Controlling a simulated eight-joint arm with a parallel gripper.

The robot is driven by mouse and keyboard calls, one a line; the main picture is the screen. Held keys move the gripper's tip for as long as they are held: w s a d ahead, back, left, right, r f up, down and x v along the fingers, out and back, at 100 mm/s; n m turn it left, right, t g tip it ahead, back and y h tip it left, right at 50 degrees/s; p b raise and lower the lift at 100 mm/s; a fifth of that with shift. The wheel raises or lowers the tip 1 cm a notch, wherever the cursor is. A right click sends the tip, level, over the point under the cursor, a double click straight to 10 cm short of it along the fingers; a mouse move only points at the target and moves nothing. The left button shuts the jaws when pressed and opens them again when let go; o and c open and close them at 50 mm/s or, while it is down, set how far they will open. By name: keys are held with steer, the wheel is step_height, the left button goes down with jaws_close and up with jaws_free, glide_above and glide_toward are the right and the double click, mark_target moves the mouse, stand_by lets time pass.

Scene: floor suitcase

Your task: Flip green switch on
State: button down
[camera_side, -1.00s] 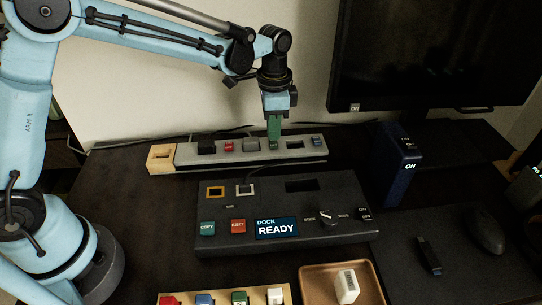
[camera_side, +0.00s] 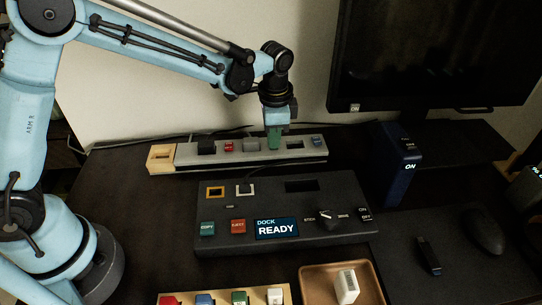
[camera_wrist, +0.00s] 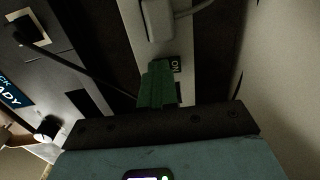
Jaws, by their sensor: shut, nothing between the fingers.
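A long grey power strip (camera_side: 188,156) with a row of coloured switches lies behind the black dock. My gripper (camera_side: 274,146) has green fingers that point down, shut and empty, at the strip's green switch. The fingers cover that switch, so I cannot see its position or tell clear contact.
A red switch (camera_side: 229,147) and a grey plug (camera_side: 250,145) are left of my gripper; a blue switch (camera_side: 317,141) is right. The black dock (camera_side: 340,190) lies in front. A dark blue box (camera_side: 400,170) and a monitor (camera_side: 430,55) stand to the right.

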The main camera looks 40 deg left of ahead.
steer(key=shift+w+a+f, duration=0.1)
steer(key=shift+w+f, duration=0.05)
steer(key=shift+f, duration=0.1)
steer(key=shift+w+a+r, duration=0.15)
steer(key=shift+w+a, duration=0.35)
steer(key=shift+a, duration=0.15)
step_height(320, 180, up, 14)
steer(key=s+d, duration=0.1)
steer(key=shift+d+r, duration=0.15)
steer(key=shift+d, duration=0.05)
stand_by(0.4)
